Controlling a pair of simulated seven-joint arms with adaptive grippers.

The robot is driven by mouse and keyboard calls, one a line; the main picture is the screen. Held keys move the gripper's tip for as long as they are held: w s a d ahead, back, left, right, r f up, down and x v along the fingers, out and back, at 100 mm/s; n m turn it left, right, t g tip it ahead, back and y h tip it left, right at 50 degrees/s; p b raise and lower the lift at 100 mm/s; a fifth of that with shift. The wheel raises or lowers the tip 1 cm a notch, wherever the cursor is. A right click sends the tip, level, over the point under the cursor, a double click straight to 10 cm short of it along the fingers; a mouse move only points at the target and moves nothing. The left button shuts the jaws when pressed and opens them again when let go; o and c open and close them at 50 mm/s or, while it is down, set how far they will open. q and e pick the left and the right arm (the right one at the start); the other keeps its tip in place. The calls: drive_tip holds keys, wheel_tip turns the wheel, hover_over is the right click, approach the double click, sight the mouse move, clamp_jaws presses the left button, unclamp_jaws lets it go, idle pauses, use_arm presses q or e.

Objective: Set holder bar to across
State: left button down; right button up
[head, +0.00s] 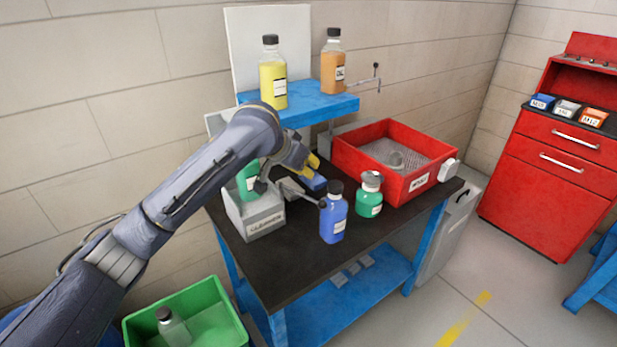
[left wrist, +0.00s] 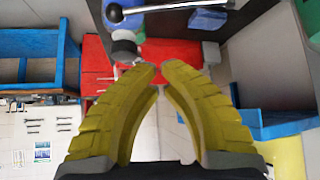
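A grey bar with a black ball knob (head: 306,197) sticks out to the right from the grey cleaner holder (head: 264,221), which has a green bottle (head: 248,182) in it. A rod with a black ball end (left wrist: 150,9) also shows at the top of the left wrist view. My left gripper (head: 309,165) is above the table, just behind and above the bar. In the left wrist view its yellow fingertips (left wrist: 159,69) are close together with a narrow empty gap. The bar's mounted end is partly hidden by my arm. My right gripper is not visible.
A blue bottle (head: 333,217) and a green bottle (head: 369,197) stand close to the bar's knob. A red tray (head: 417,184) is behind right. A blue shelf (head: 330,106) with two bottles is above. The table's front (head: 282,280) is clear.

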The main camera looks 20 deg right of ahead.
use_arm(q)
wheel_tip(320, 180, down, 8)
drive_tip(key=w+d, duration=0.1)
drive_tip(key=d, duration=0.1)
drive_tip(key=shift+w+r, duration=0.2)
drive_tip(key=shift+w, duration=0.05)
idle(0.5)
drive_tip(key=shift+a, duration=0.25)
